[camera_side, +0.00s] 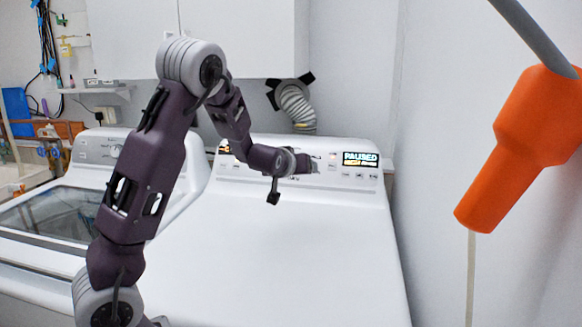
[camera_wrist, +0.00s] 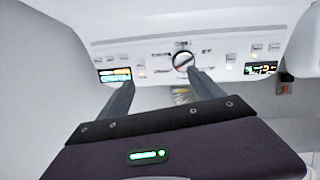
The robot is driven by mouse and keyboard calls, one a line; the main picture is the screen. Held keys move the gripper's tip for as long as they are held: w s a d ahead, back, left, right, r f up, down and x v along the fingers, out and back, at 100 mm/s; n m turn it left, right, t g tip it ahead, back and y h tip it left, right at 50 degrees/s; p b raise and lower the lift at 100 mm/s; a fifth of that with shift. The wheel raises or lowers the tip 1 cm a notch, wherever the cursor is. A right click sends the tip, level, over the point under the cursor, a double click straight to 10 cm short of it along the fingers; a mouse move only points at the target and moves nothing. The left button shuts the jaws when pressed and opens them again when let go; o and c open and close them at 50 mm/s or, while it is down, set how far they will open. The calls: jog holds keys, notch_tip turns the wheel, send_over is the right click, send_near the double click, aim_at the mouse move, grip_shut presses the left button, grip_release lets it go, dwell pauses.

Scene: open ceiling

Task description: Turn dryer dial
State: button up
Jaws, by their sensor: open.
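The dryer dial (camera_wrist: 183,60) is a round knob with a pale diagonal bar across its face, in the middle of the white control panel (camera_wrist: 215,50) in the wrist view. My gripper (camera_wrist: 160,77) is open, with its two dark fingers apart and pointing at the panel. The right finger's tip is just below the dial in the picture; the left tip is well to its left. The dial is not between the fingertips, and I cannot tell whether the right tip touches it. In the side view my gripper (camera_side: 308,167) is in front of the panel and hides the dial.
The dryer's white top (camera_side: 300,240) is clear. A washer (camera_side: 60,210) with a glass lid stands at left. A large orange object (camera_side: 520,145) hangs at right, near the side camera.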

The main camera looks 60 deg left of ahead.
jog(key=w+a+f+m+t+y, duration=0.1)
jog(key=w+a+f+y, duration=0.1)
jog(key=w+a, duration=0.2)
jog(key=w+a+f+t+y, duration=0.2)
jog(key=w+a+f, duration=0.1)
jog(key=a, duration=0.8)
jog(key=shift+w+a+f+m, duration=0.3)
jog(key=shift+w+f+m, duration=0.1)
jog(key=shift+w, duration=0.25)
jog(key=shift+c, duration=0.2)
jog(key=c, duration=1.3)
